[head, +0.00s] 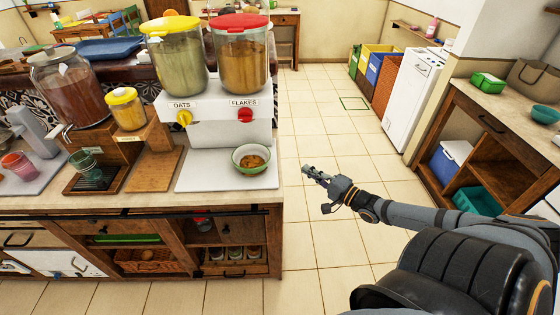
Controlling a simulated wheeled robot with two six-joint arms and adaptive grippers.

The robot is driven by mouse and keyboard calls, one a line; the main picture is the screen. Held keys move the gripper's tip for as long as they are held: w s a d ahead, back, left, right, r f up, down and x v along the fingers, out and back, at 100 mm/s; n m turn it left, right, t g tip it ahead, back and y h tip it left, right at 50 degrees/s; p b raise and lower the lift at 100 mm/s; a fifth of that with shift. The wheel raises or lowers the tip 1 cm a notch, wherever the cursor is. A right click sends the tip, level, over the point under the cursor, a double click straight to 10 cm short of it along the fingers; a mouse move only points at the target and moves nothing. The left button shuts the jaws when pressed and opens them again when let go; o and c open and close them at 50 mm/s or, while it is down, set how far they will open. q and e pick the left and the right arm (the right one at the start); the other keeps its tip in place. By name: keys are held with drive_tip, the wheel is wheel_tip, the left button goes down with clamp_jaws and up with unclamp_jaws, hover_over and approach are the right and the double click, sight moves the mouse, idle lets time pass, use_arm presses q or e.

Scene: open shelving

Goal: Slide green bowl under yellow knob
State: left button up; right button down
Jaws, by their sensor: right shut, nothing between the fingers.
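The green bowl (250,172) stands upright on the right part of the white base tray (205,177) and holds brown flakes. It is below and slightly in front of the red knob (245,115), labelled FLAKES. The yellow knob (184,117), labelled OATS, is to the left, with bare white tray below it. My right gripper (312,174) is shut and empty, over the floor to the right of the counter edge. It is apart from the bowl. My left gripper is not in view.
A yellow-lidded oats container (178,70) and a red-lidded flakes container (241,68) top the dispenser. A wooden board (154,170) lies left of the tray. A wooden stand with a yellow-lidded jar (126,110) is beyond it. The floor on the right is clear.

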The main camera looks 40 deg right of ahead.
drive_tip(key=b+x, duration=0.2)
drive_tip(key=x, duration=0.1)
drive_tip(key=a+b+x, duration=0.1)
drive_tip(key=b+x, duration=0.2)
drive_tip(key=x, duration=0.1)
drive_tip(key=b+x, duration=0.2)
drive_tip(key=x, duration=0.1)
drive_tip(key=shift+w+a+f+b, duration=0.1)
drive_tip(key=shift+a+f+b, duration=0.25)
drive_tip(key=shift+a+b, duration=0.05)
drive_tip(key=shift+w+a+r, duration=0.1)
drive_tip(key=shift+w+a, duration=0.1)
drive_tip(key=shift+a, duration=0.15)
drive_tip(key=shift+r, duration=0.1)
